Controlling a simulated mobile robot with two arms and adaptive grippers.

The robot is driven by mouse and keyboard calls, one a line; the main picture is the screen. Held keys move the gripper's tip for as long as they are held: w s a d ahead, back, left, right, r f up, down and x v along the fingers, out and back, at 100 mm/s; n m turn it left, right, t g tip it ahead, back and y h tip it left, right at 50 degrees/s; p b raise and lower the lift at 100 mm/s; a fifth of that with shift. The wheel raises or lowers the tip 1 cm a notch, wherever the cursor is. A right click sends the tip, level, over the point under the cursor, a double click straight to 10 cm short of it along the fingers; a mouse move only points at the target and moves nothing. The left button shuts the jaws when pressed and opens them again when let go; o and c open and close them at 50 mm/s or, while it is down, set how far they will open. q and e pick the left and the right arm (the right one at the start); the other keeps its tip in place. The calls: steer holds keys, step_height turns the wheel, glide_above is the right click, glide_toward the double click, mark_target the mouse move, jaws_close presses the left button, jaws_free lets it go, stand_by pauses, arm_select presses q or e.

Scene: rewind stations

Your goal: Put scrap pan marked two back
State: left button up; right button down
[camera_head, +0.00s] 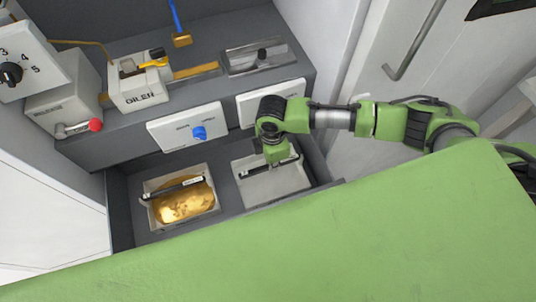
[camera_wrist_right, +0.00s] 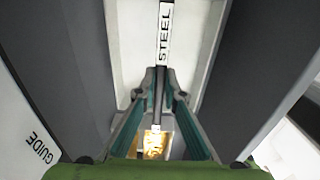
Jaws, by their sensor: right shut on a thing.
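The right pale scrap pan (camera_head: 262,187) sits in the lower bay, with a dark bar handle across it. My right gripper (camera_head: 276,157) is over this pan and shut on its handle. In the right wrist view the fingers (camera_wrist_right: 160,78) close around the dark bar, which carries a label reading STEEL (camera_wrist_right: 166,35). A small golden patch (camera_wrist_right: 153,146) shows low between the fingers. The left scrap pan (camera_head: 150,215) holds golden scrap (camera_head: 185,205) and has its own dark bar handle. I cannot read a two on either pan. My left gripper is not in view.
Grey bay walls stand close on both sides of the held pan. Above are a white panel with a blue knob (camera_head: 200,132), an oiler box (camera_head: 140,92), a clear-covered tray (camera_head: 258,57) and a red-knobbed lever (camera_head: 95,125). A door handle (camera_head: 412,45) is at right.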

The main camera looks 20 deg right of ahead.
steer(key=w, duration=0.2)
steer(key=w+p, duration=0.1)
steer(key=shift+w+a+f, duration=0.1)
steer(key=shift+f, duration=0.2)
steer(key=shift+f, duration=0.15)
steer(key=c, duration=2.1)
jaws_free()
steer(key=shift+c, duration=0.2)
